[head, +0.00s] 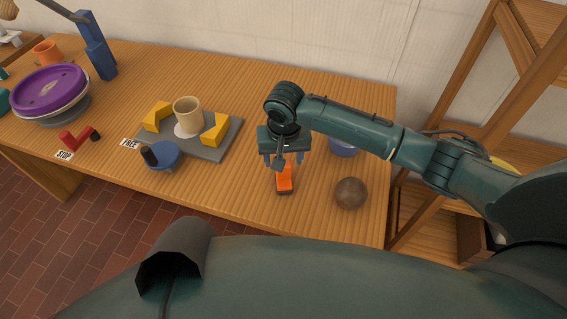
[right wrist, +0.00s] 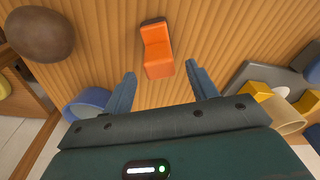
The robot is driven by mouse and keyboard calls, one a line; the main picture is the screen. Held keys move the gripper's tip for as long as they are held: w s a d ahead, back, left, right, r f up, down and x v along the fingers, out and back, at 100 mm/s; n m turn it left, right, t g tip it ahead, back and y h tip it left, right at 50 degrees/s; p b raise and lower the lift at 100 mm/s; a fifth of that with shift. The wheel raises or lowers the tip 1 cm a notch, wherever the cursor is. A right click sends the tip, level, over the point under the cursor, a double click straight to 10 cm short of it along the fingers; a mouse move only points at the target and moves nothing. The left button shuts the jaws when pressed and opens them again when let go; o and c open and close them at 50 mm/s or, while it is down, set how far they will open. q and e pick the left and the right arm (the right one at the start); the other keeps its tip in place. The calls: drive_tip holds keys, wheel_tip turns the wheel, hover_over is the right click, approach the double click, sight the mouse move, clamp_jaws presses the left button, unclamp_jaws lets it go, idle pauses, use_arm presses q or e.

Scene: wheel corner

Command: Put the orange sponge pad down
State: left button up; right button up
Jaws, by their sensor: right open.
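The orange sponge pad (head: 284,180) lies on the wooden table near its front edge, with a dark strip at its near end. In the right wrist view the orange sponge pad (right wrist: 157,52) lies on the wood beyond the fingertips, clear of both fingers. My right gripper (head: 275,163) is open and empty, just above and behind the pad in the head view. Its two blue fingers (right wrist: 161,72) are spread apart in the right wrist view. My left gripper is not in view.
A brown ball (head: 350,193) sits right of the pad, and a blue bowl (head: 344,148) is partly hidden behind my arm.

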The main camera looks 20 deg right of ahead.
drive_tip(key=r, duration=0.7)
drive_tip(key=shift+s+a, duration=0.1)
drive_tip(key=shift+s, duration=0.3)
drive_tip(key=s+a+f+n+t+y, duration=0.1)
drive_tip(key=s+a+f+y, duration=0.1)
drive_tip(key=f, duration=0.1)
drive_tip(key=s+a+f+n+t+y, duration=0.1)
drive_tip(key=s+a+f, duration=0.1)
drive_tip(key=a+f, duration=0.1)
drive_tip(key=s+a+f+n+t+y, duration=0.1)
drive_tip(key=s+a+f+y, duration=0.1)
drive_tip(key=a+f, duration=0.1)
drive_tip(key=shift+s+a+f+y, duration=0.15)
drive_tip(key=shift+s+f+y, duration=0.05)
drive_tip(key=shift+s+y, duration=0.1)
drive_tip(key=s+d+f+n+t+h, duration=0.1)
drive_tip(key=s+d+f+n+t, duration=0.1)
drive_tip(key=s+d+t, duration=0.4)
drive_tip(key=s+d, duration=0.2)
drive_tip(key=s, duration=0.2)
drive_tip(key=shift+s+d+f+h, duration=0.2)
drive_tip(key=shift+d+h, duration=0.1)
drive_tip(key=shift+h, duration=0.1)
